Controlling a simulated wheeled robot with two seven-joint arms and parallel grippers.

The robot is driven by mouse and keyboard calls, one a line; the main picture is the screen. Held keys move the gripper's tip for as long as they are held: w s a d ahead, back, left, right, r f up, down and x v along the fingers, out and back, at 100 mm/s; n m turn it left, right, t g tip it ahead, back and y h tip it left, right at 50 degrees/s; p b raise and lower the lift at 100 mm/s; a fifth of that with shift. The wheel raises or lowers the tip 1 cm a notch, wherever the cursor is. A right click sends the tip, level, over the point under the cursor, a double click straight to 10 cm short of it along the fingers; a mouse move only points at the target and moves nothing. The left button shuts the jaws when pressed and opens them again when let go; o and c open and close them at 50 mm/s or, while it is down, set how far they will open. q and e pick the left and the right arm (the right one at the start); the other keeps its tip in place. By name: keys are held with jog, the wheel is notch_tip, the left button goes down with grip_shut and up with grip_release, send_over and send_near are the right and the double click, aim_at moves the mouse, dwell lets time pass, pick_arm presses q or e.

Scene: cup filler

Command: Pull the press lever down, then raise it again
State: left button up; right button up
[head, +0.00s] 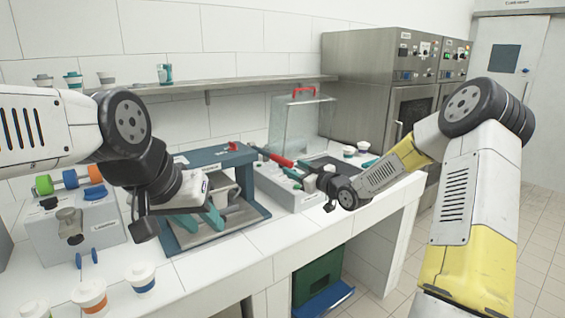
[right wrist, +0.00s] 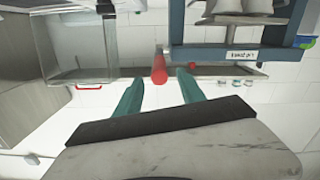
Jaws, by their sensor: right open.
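The press (head: 222,155) has a blue frame and stands on the counter, with a cup (head: 222,190) inside it. Its lever has a red handle (head: 275,157) that sticks out to the right of the frame. In the right wrist view the red handle (right wrist: 159,68) shows between and beyond the tips of my right gripper (right wrist: 158,80), which is open with teal fingers. In the head view my right gripper (head: 300,182) is close to the handle, its fingers partly hidden. My left gripper (head: 203,220) is in front of the press, its teal fingers apart and apparently empty.
A grey box with coloured knobs (head: 75,230) stands left of the press. White cups (head: 141,277) stand at the front left. A clear case with a red handle (head: 300,120) and steel ovens (head: 375,75) stand behind. A grey block (head: 290,190) sits right of the press.

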aim_at(282, 161)
jog(key=shift+w+a+t, duration=0.1)
jog(key=shift+w+t, duration=0.2)
jog(key=x, duration=0.7)
jog(key=shift+w+a, duration=0.15)
jog(key=shift+a, duration=0.05)
grip_shut()
dwell(1.1)
